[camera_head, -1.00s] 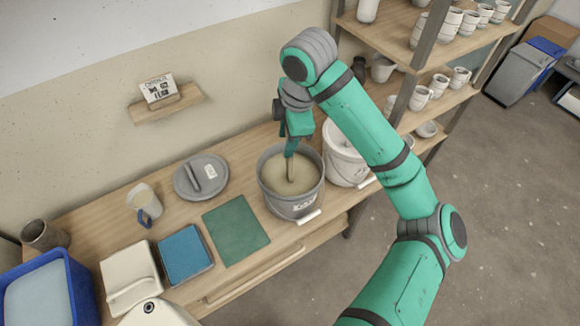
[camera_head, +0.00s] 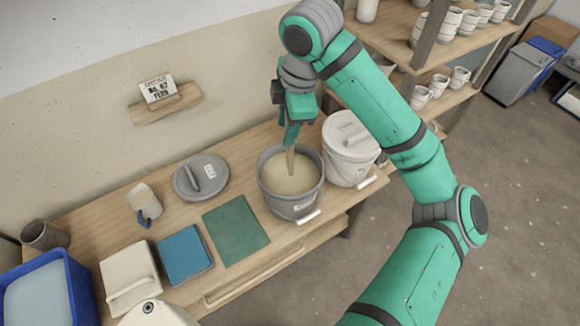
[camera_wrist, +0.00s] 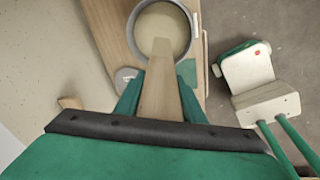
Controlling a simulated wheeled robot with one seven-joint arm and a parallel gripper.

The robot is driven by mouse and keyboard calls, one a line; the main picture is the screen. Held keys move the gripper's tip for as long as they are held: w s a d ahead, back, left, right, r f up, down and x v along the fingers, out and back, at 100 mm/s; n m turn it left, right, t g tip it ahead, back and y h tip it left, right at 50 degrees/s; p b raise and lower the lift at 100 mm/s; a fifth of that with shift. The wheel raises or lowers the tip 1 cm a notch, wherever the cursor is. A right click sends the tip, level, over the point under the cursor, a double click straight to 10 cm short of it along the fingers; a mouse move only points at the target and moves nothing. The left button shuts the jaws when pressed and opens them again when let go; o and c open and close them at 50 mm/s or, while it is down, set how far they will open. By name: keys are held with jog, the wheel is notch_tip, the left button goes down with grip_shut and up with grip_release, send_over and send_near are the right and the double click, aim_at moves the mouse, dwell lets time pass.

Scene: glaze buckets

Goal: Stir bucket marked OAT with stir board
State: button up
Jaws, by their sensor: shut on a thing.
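An open grey bucket (camera_head: 292,205) of beige glaze stands on the wooden bench, with a small label on its front too small to read. My gripper (camera_head: 291,138) is above it, shut on the wooden stir board (camera_head: 290,162). The board points down into the bucket, its lower end at the glaze. In the wrist view the board (camera_wrist: 160,95) runs from between my gripper's fingers (camera_wrist: 160,98) to the bucket (camera_wrist: 165,32). I cannot tell how deep its tip is.
A lidded white bucket (camera_head: 348,155) stands close to the right. Shelves (camera_head: 435,70) with cups stand at the right. A small card (camera_head: 158,88) leans on a wall ledge.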

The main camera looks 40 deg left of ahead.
dwell(0.6)
jog(key=shift+a+v, duration=0.2)
jog(key=shift+v, duration=0.6)
jog(key=shift+a+v, duration=0.15)
jog(key=shift+v, duration=0.65)
jog(key=shift+a+v, duration=0.2)
jog(key=shift+v, duration=0.65)
jog(key=shift+w+r, duration=0.1)
jog(key=shift+w, duration=0.05)
